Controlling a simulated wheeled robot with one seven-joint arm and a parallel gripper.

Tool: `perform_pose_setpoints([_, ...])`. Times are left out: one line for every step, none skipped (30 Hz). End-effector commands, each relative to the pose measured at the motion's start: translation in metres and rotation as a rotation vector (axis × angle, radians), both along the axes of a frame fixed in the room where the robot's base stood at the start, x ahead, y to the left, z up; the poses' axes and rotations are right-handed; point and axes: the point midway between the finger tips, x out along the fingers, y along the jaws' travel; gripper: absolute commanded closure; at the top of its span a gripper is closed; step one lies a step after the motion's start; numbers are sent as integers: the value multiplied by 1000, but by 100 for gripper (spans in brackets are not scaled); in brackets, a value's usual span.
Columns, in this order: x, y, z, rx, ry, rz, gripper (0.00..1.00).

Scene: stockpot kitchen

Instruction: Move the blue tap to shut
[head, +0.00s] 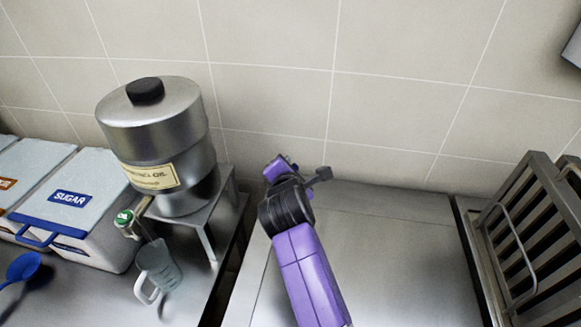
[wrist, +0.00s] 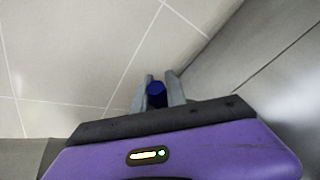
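In the wrist view a small dark-blue piece (wrist: 156,88) shows between the two grey fingers of my gripper (wrist: 158,90). It may be the blue tap, but its body is not visible. The fingers stand close on both sides of it, and I cannot tell whether they press on it. No blue tap can be made out there. A tap with a green top (head: 124,217) sits on the steel oil container (head: 165,130) at left.
The container stands on a metal stand (head: 208,232) with a clear jug (head: 158,267) below. White bins (head: 85,190), one labelled SUGAR, and a blue scoop (head: 22,267) are at left. A dark slatted rack (head: 530,225) stands at right. The counter (head: 400,260) between is clear.

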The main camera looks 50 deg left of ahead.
Motion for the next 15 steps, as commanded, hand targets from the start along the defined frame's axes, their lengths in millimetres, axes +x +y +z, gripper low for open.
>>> perform_pose_setpoints([0, -1, -2, -3, 2, 0, 75])
perform_pose_setpoints([0, -1, -2, -3, 2, 0, 69])
perform_pose_setpoints([0, -1, -2, -3, 2, 0, 62])
perform_pose_setpoints([0, -1, -2, -2, 2, 0, 62])
perform_pose_setpoints([0, 0, -2, -2, 2, 0, 62])
perform_pose_setpoints([0, -1, -1, -2, 2, 0, 62])
perform_pose_setpoints([0, 0, -1, -2, 2, 0, 62])
perform_pose_setpoints([0, 0, -1, -2, 2, 0, 62])
perform_pose_setpoints([0, 0, -1, -1, 1, 0, 62])
perform_pose_setpoints([0, 0, -1, -1, 1, 0, 62])
perform_pose_setpoints([0, 0, -1, -1, 1, 0, 62])
perform_pose_setpoints([0, 0, -1, 0, 2, 0, 62])
perform_pose_setpoints([-1, -1, 0, 0, 2, 0, 62])
perform_pose_setpoints([-1, -1, 0, 0, 1, 0, 62])
perform_pose_setpoints([-2, -2, 0, 0, 1, 0, 62])
